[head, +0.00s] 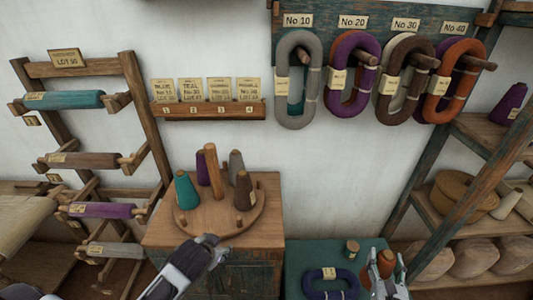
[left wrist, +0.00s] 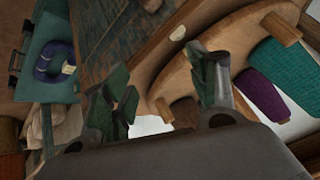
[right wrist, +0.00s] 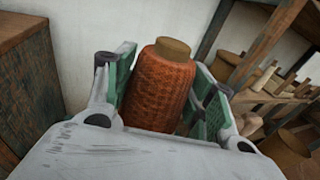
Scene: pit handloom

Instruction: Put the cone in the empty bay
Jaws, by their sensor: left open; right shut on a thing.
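My right gripper (head: 383,272) is shut on a rust-orange cone (right wrist: 160,88), held upright between its green-padded fingers. The cone's top (head: 388,260) shows in the head view, right of the teal tray. A round wooden stand (head: 215,225) with a central post (head: 213,170) sits on the cabinet. It carries a teal cone (head: 186,190), a purple cone (head: 203,172), a grey cone (head: 236,163) and a brown cone (head: 244,190). The stand's front, between teal and brown, has no cone. My left gripper (head: 212,242) is open and empty near that front edge; its fingers (left wrist: 165,95) show in the left wrist view.
The wooden cabinet (head: 215,262) stands under the stand. A teal tray (head: 300,258) with a purple-blue yarn ring (head: 330,284) lies right of it. Yarn hanks hang on the wall. Shelves (head: 460,140) with baskets are at the right, a roller rack (head: 145,120) at the left.

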